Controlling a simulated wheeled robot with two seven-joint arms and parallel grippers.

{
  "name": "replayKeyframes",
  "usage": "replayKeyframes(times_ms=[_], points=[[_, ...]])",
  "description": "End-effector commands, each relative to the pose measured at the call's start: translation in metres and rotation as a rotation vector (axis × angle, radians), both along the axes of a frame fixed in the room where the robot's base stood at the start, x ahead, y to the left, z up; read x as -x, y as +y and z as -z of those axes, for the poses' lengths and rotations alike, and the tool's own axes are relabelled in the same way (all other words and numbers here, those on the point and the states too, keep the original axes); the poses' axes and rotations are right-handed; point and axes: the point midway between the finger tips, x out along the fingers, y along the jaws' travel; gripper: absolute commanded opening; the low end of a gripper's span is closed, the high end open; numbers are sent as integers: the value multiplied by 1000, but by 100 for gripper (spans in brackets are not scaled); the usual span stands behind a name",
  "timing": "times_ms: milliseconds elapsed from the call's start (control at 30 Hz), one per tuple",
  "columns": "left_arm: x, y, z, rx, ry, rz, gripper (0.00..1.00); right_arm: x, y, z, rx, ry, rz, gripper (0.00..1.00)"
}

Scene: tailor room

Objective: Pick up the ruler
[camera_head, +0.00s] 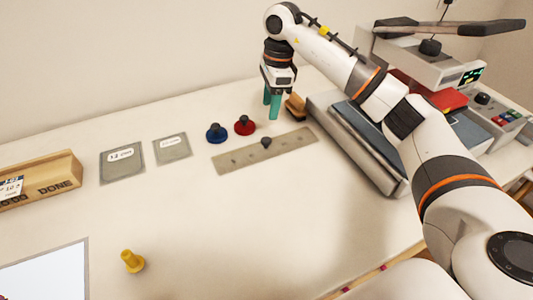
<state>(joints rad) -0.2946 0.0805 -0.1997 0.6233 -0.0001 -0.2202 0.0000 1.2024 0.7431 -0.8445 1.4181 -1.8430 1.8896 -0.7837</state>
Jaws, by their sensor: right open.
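The ruler (236,160) is a flat grey-beige strip lying slantwise on the white table, with a small dark knob (266,143) standing near its middle. My right gripper (272,102), with green fingers, points down above and behind the ruler, near the back of the table. It is open and apart from the ruler. It holds nothing that I can see. My left gripper is not in the view.
Blue (216,133) and red (244,126) knobbed pieces stand behind the ruler. A brown block (295,106) is beside my right gripper. A heat press (355,145) stands at right. Grey plates (122,163) and a wooden box (42,181) are left. A yellow piece (132,261) stands in front; the middle table is clear.

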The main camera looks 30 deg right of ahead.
Motion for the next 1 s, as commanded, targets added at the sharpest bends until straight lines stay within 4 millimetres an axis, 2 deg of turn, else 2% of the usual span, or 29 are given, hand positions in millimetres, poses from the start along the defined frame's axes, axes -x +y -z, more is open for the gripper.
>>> replayKeyframes(times_ms=[200,467,700,833,1000], points=[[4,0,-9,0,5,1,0,0,5,36,0,3,-1,50],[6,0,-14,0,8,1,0,0,7,57,0,2,0,50],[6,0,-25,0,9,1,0,3,11,92,-1,3,-1,50],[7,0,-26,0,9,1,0,2,12,101,-1,0,-1,50],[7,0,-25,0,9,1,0,2,12,102,0,-1,-1,50]])
